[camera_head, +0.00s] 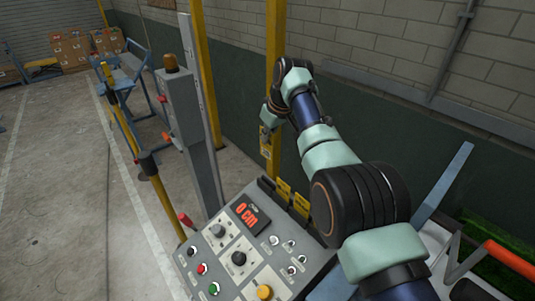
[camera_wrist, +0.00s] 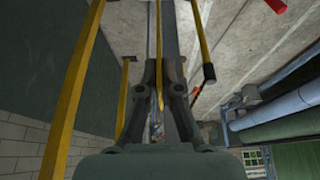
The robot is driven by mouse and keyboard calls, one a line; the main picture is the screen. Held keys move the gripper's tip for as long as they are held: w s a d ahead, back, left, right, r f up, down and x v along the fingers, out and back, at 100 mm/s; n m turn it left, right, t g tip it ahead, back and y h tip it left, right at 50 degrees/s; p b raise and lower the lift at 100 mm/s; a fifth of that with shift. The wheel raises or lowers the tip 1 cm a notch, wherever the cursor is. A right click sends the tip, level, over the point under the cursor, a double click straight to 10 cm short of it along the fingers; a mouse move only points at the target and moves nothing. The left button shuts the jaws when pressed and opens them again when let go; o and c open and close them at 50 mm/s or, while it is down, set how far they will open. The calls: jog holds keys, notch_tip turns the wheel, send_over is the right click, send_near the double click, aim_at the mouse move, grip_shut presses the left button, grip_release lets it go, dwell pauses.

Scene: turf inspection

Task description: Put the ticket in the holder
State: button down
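My gripper (camera_head: 268,118) is at the end of the raised arm, in front of a yellow post, above and beyond the control console. In the wrist view, the fingers of my gripper (camera_wrist: 161,68) are close together around a thin yellow strip, which appears to be the ticket (camera_wrist: 158,38) seen edge-on. In the head view, the ticket (camera_head: 265,136) shows as a small yellow piece below the fingers, hard to separate from the post. The dark holder (camera_head: 267,185) is along the console's back edge. Yellow pieces (camera_head: 283,189) stand in it. The holder is apart from my gripper.
A grey control box (camera_head: 181,105) on a post stands left of my gripper. Yellow posts and a green wall are behind. The floor at left is mostly open.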

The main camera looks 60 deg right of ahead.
notch_tip(320, 180, up, 5)
jog(key=p, duration=0.3)
